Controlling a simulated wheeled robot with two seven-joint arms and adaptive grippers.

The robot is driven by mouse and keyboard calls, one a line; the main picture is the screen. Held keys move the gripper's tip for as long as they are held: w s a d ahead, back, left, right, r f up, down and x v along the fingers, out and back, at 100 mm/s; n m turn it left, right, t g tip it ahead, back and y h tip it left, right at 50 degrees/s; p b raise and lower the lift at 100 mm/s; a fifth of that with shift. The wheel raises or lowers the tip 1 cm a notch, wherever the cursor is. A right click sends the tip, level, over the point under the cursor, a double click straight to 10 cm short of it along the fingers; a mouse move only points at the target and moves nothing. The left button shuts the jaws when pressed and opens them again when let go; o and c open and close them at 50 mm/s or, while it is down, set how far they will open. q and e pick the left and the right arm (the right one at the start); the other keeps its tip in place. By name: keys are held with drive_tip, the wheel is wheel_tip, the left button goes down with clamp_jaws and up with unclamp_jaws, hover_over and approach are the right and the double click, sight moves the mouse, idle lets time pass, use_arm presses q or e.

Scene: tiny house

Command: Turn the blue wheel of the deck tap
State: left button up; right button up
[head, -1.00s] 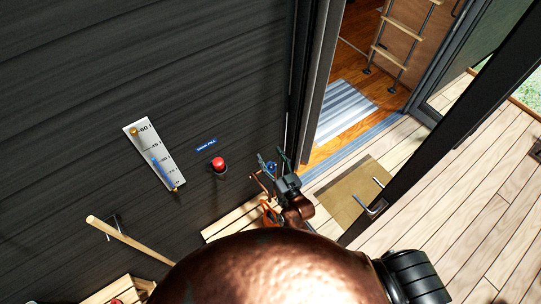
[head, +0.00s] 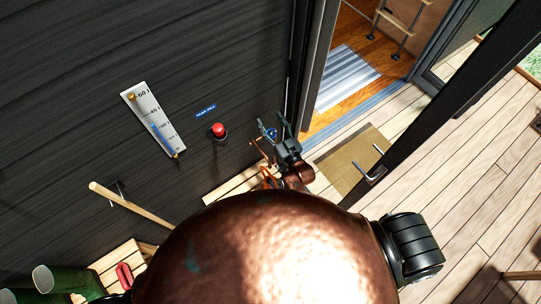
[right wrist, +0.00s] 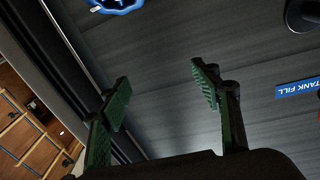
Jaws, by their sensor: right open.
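The blue wheel (head: 268,132) of the deck tap shows small on the dark wall in the head view, partly hidden by my right gripper (head: 279,128). In the right wrist view the blue wheel (right wrist: 118,4) is cut off by the top edge, ahead of the fingers and left of the middle of their gap. My right gripper (right wrist: 160,78) is open with nothing between its green-padded fingers. It is apart from the wheel in the wrist view. My left gripper is not in view.
A red button (head: 218,131) sits left of the tap, by a blue "TANK FILL" label (head: 206,111). A gauge (head: 153,119) and a wooden handle (head: 130,218) are farther left. A doorway with a striped rug (head: 342,78) and a tan mat (head: 352,158) lie right.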

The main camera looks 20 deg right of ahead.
sight(273, 136)
idle(0.3)
drive_tip(key=s+d+f+n+g+y+b, duration=0.2)
drive_tip(key=s+d+f+n+y+b, duration=0.25)
drive_tip(key=s+f+b, duration=0.45)
drive_tip(key=shift+n, duration=0.45)
drive_tip(key=shift+f+p+x, duration=0.15)
drive_tip(key=shift+p+x, duration=0.1)
drive_tip(key=shift+x, duration=1.35)
drive_tip(key=shift+f+p+x, duration=0.15)
drive_tip(key=shift+p+x, duration=0.1)
drive_tip(key=shift+x, duration=1.3)
drive_tip(key=shift+f+p+x, duration=0.2)
drive_tip(key=shift+p+x, duration=0.05)
drive_tip(key=shift+x, duration=1.35)
drive_tip(key=shift+c, duration=0.5)
drive_tip(key=c, duration=1.1)
